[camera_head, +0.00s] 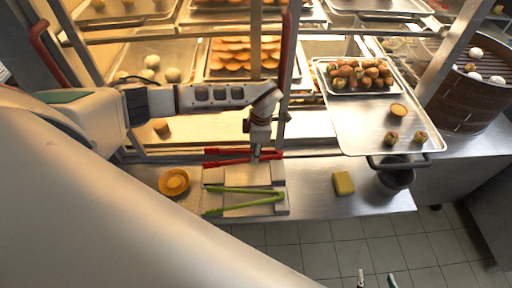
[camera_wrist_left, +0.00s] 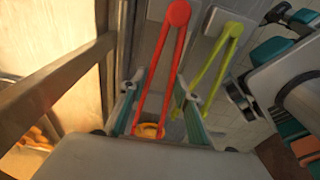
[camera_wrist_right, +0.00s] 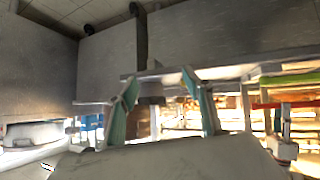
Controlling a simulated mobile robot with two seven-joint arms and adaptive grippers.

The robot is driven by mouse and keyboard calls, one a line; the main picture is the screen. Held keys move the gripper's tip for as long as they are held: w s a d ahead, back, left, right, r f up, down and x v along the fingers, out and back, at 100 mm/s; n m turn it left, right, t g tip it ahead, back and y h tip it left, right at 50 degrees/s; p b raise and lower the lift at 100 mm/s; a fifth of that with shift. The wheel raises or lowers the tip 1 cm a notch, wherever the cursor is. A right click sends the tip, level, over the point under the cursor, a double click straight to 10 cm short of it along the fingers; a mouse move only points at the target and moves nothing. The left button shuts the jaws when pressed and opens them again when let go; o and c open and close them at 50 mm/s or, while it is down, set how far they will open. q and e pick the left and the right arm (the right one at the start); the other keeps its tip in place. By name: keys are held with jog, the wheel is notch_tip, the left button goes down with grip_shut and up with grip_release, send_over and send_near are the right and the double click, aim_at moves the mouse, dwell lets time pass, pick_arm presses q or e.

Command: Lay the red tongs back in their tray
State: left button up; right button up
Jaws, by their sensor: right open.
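The red tongs (camera_head: 228,161) lie at the far edge of a grey tray (camera_head: 238,175) on the steel counter. I cannot tell whether they touch it. In the left wrist view, the red tongs (camera_wrist_left: 157,75) show their round hinge at the top and their arms running down between my left fingers. My left gripper (camera_head: 256,154) is over the tongs, its fingers (camera_wrist_left: 160,88) apart on either side. Green tongs (camera_head: 262,199) lie on a second tray (camera_head: 272,210) nearer me. My right gripper (camera_head: 377,281) is low at the bottom edge, open and empty; its fingers (camera_wrist_right: 160,84) are spread.
An orange bowl (camera_head: 174,182) stands left of the trays. A yellow sponge (camera_head: 343,183) lies to the right, near a dark pot (camera_head: 397,178). A large metal tray (camera_head: 368,126) with food juts out above the counter. A lit rack with uprights stands close behind the left gripper.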

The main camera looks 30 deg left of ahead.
pick_arm(q)
notch_tip(320, 180, down, 6)
jog(key=b, duration=0.5)
jog(key=shift+d, duration=0.1)
jog(key=shift+f+b, duration=0.7)
jog(key=shift+f, duration=0.4)
pick_arm(e)
jog(key=shift+y, duration=0.3)
jog(key=shift+w+a+f, duration=0.1)
jog(key=shift+a+f, duration=0.25)
jog(key=shift+f, duration=0.4)
jog(key=shift+w+a+f, duration=0.1)
jog(key=shift+a+f, duration=0.25)
jog(key=shift+f, duration=0.4)
jog(key=shift+w+a+f, duration=0.1)
jog(key=shift+a+f, duration=0.25)
jog(key=shift+f, duration=0.4)
pick_arm(q)
jog(key=o, duration=0.6)
jog(key=shift+o, duration=0.3)
pick_arm(e)
jog(key=shift+w+r, duration=0.1)
jog(key=shift+r, duration=0.1)
